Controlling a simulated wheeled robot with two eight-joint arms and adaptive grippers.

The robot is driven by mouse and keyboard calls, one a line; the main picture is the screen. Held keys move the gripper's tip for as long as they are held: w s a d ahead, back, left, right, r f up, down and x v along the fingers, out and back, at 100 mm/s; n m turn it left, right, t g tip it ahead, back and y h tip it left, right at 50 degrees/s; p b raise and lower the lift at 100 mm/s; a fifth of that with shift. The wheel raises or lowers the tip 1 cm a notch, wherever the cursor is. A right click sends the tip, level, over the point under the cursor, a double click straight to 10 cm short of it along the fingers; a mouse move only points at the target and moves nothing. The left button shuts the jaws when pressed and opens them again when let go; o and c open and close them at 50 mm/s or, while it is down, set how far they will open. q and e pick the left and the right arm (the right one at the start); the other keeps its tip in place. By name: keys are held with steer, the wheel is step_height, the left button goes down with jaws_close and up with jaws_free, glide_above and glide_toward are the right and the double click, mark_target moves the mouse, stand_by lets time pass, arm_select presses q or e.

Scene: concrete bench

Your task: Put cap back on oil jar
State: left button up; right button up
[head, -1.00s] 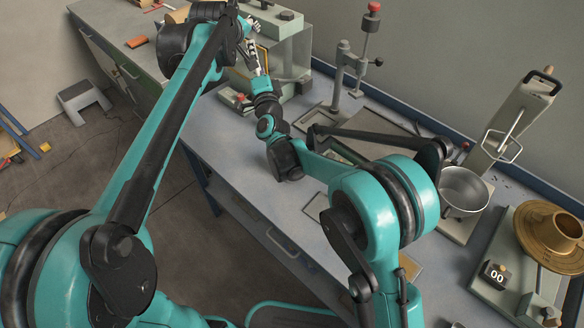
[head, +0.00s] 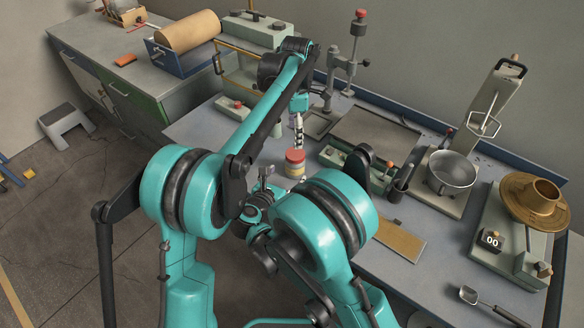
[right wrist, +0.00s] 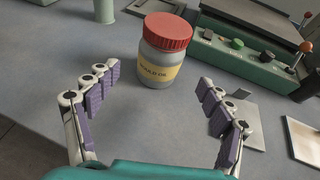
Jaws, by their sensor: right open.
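The oil jar (head: 294,171) stands upright on the bench; it has a grey body and a yellow label. Its red cap (head: 295,155) sits on top and looks level. In the right wrist view the jar (right wrist: 164,68) and cap (right wrist: 168,31) stand just beyond my right fingertips. My right gripper (right wrist: 157,95) is open and empty, its purple-padded fingers spread wide. In the head view my right gripper (head: 265,174) is low, left of the jar. My left gripper (head: 298,130) points down, showing directly above the cap; whether it touches, and how wide it is, I cannot tell.
A green control box (right wrist: 244,58) with knobs stands right of the jar. A brown board (head: 397,240) lies front right. Further right are a metal bowl (head: 451,172) and a brass dish on a scale (head: 537,201). A press stand (head: 355,55) rises behind. Bench left of the jar is clear.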

mark_target(295, 153)
steer(key=shift+x, duration=3.95)
steer(key=shift+r, duration=0.1)
jaws_close()
arm_select(q)
steer(key=m, duration=1.3)
steer(key=shift+m, duration=0.3)
steer(key=shift+f, duration=4)
